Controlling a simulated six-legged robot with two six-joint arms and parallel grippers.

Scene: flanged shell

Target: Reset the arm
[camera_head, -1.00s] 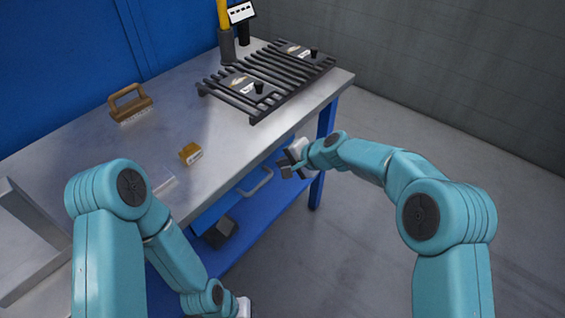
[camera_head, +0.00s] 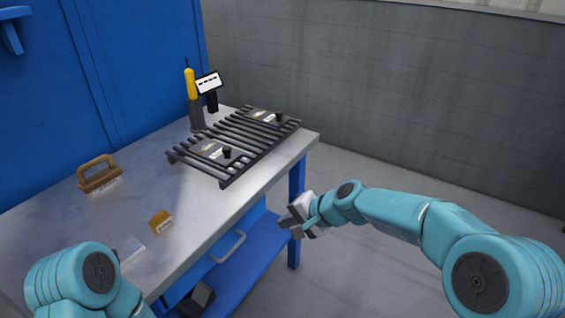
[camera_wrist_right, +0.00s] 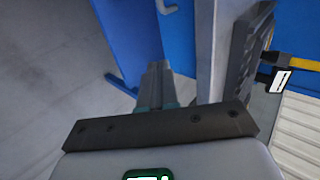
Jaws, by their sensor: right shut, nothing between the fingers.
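My right arm (camera_head: 400,213) is teal and reaches in from the right. Its gripper (camera_head: 288,222) is shut and empty, in front of the table's right front edge and apart from it. In the right wrist view the gripper fingers (camera_wrist_right: 158,88) show close together, with the blue table frame beyond. My left arm (camera_head: 80,278) shows only its upper part at the lower left. The left gripper is out of the picture.
The metal table (camera_head: 60,225) bears a black slatted rack (camera_head: 240,145), a brown-handled brush (camera_head: 99,175), a small tan block (camera_head: 160,222), a yellow-topped tool (camera_head: 191,85) and a small display (camera_head: 209,83). The floor to the right (camera_head: 345,175) is clear.

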